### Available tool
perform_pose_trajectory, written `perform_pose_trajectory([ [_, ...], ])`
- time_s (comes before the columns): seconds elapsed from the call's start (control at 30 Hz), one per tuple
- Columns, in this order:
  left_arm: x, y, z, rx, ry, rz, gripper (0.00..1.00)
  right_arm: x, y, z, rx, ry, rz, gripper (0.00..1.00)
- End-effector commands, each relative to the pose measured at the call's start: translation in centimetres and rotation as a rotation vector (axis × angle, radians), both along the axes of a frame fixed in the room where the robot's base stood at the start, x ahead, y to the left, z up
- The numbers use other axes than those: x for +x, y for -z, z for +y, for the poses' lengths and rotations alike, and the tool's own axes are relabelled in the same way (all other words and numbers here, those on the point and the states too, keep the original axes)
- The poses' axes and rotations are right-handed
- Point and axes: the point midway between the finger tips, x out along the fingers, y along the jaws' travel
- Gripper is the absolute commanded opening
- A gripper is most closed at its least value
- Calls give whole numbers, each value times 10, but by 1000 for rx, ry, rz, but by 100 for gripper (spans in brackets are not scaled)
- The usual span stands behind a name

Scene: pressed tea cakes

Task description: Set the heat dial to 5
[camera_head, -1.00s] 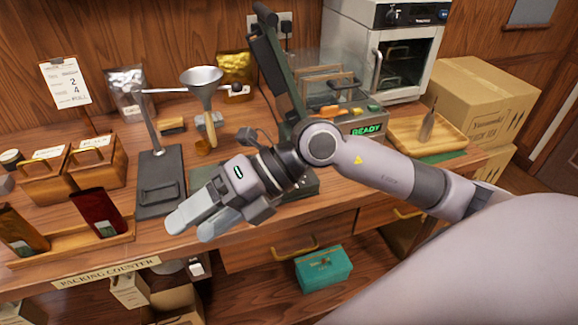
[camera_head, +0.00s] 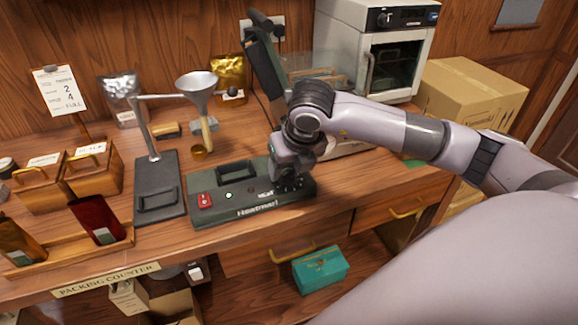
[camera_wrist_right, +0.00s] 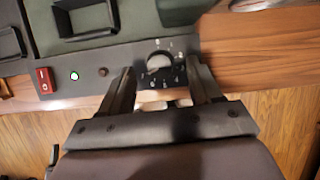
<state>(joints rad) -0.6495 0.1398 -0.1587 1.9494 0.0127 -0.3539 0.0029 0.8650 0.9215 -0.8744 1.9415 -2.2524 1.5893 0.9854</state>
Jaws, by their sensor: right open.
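The heat dial (camera_wrist_right: 159,60) is a round knob on the sealer's dark front panel, with small marks around it, too small to read surely. The sealer (camera_head: 222,208) is a dark green machine on the counter, with a red switch (camera_head: 205,201) and a lit green light (camera_head: 229,196). My right gripper (camera_head: 290,183) points down over the right end of its panel and hides the dial in the head view. In the wrist view my right gripper (camera_wrist_right: 161,74) is open, with a finger on either side of the dial; contact cannot be told. My left gripper is not in view.
The sealer's raised arm (camera_head: 268,65) stands behind my right gripper. A stand with a funnel (camera_head: 197,86) is to the left, beside wooden boxes (camera_head: 92,172). An oven (camera_head: 395,60) and cardboard box (camera_head: 478,88) are at the back right. A teal box (camera_head: 320,268) sits below.

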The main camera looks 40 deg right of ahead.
Motion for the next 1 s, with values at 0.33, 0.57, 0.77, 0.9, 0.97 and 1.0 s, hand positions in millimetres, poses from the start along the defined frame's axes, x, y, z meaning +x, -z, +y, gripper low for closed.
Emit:
perform_pose_trajectory([
  [0.33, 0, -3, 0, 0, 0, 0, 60, 6, 15, -1, 1, -3, -1, 63],
  [0.57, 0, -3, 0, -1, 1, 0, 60, 6, 15, -1, 1, -2, -1, 24],
  [0.77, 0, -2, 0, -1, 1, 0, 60, 6, 15, -1, 0, -4, -1, 9],
  [0.9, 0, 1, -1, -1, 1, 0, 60, 6, 16, -1, 1, -20, -2, 9],
  [0.97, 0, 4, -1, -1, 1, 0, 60, 6, 16, -1, 1, -36, -3, 9],
  [1.0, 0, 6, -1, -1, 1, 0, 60, 7, 17, -2, 1, -51, -3, 9],
])
